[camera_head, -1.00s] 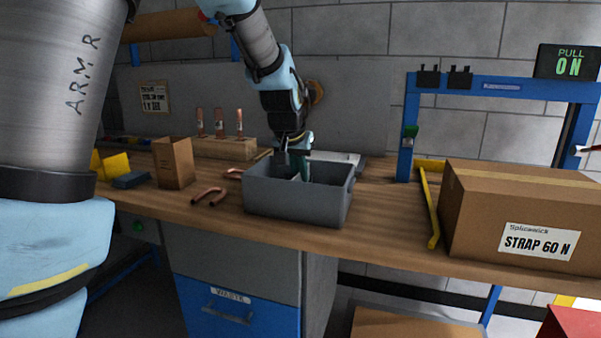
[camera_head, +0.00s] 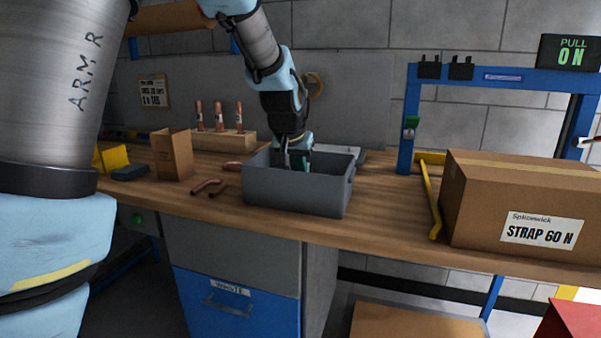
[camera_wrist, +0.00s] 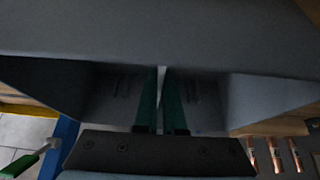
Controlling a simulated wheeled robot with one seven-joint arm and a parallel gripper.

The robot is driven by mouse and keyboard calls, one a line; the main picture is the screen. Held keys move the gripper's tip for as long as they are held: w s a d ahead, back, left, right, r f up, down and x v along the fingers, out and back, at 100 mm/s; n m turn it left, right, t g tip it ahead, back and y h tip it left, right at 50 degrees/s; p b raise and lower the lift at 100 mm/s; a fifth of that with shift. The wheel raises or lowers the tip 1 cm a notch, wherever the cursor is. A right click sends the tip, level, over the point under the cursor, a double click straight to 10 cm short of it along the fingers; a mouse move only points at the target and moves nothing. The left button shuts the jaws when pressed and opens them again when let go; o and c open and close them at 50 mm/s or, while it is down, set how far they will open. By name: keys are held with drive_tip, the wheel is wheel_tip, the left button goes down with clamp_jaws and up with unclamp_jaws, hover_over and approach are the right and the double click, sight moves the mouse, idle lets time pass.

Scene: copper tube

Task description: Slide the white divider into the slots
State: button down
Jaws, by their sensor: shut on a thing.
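The grey bin (camera_head: 295,190) stands on the wooden bench in the head view, open at the top. My gripper (camera_head: 298,160) reaches down into it from above, with the fingertips hidden behind the near wall. In the wrist view, my two green fingers (camera_wrist: 162,108) are close together around a thin pale edge, which I take to be the white divider (camera_wrist: 162,82). Most of the divider is hidden. Short dark slot lines (camera_wrist: 126,84) show on the bin's inside on both sides of the fingers. I cannot tell whether the divider is in the slots.
A wooden rack (camera_head: 225,140) with copper tubes stands behind. A large carton (camera_head: 525,205) and a blue frame (camera_head: 408,125) are to the right.

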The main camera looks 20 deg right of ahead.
drive_tip(key=shift+f+b, duration=0.45)
drive_tip(key=shift+f, duration=0.3)
drive_tip(key=c, duration=0.9)
unclamp_jaws()
drive_tip(key=v, duration=1.1)
drive_tip(key=shift+f+b, duration=0.1)
drive_tip(key=shift+b, duration=0.2)
